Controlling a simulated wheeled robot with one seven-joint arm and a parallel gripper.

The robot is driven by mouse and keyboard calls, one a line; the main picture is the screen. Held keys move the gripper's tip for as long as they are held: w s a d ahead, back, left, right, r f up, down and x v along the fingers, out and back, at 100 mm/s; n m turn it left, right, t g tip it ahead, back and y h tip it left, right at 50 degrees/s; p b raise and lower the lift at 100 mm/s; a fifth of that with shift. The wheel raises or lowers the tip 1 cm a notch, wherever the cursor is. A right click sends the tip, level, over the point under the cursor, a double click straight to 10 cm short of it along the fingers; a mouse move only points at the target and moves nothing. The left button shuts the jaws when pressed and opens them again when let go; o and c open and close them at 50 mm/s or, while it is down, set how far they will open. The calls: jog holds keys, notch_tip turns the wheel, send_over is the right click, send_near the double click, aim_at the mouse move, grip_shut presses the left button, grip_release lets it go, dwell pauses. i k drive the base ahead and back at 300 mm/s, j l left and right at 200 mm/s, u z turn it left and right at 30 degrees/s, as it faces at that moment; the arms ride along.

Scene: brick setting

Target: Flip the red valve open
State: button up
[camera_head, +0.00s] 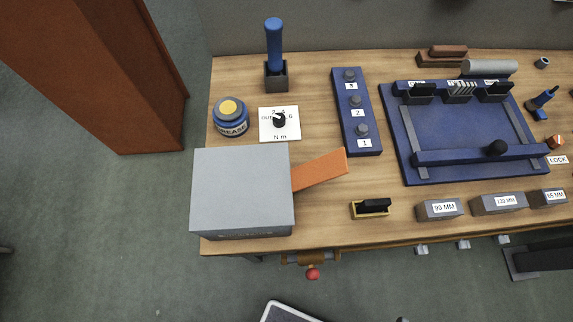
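A small red knob (313,272) sticks out below the front edge of the workbench, under an orange-brown fitting (305,258). It is the only clearly red part in view and may be the valve's handle. The bench edge hides part of the fitting, and I cannot tell whether it is open or shut. My gripper is not in view, so I cannot tell what it holds.
A grey box (242,190) with an orange bar (320,170) stands at the left end of the wooden workbench (300,215). A blue frame (465,130) and labelled blocks (440,210) lie right. An orange-brown pillar (110,70) stands left; open floor (110,240) lies in front.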

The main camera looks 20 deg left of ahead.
aim_at(313, 274)
jog(key=k+j+z, duration=0.1)
jog(key=k+j, duration=0.8)
jog(key=k+j+u, duration=0.35)
jog(key=j, duration=0.3)
jog(key=k, duration=0.05)
